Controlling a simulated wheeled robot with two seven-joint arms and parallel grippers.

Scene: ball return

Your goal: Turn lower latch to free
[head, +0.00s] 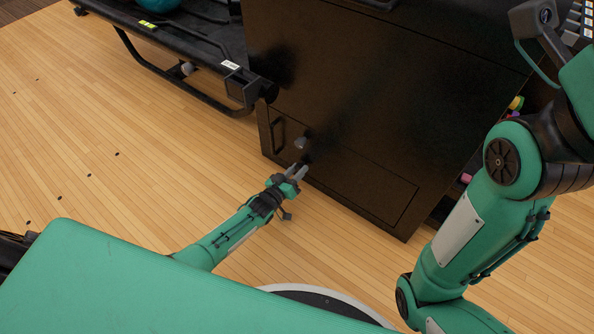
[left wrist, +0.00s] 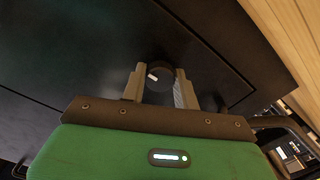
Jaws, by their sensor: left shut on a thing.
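The lower latch (left wrist: 158,76) is a round dark knob with a short white mark, on the front of the black cabinet (head: 345,110). My left gripper (head: 299,169) reaches the lower left part of that front. In the left wrist view, the two fingers of my left gripper (left wrist: 159,72) sit on either side of the knob, shut on it. In the head view the fingers hide most of the knob. A grey latch (head: 301,142) shows just above the gripper.
A dark vertical handle (head: 276,132) is on the panel's left side. A black rack (head: 200,45) with a teal ball (head: 158,4) stands at upper left. Coloured items (head: 516,103) sit on the cabinet's right side. The wooden floor (head: 90,150) at left is clear.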

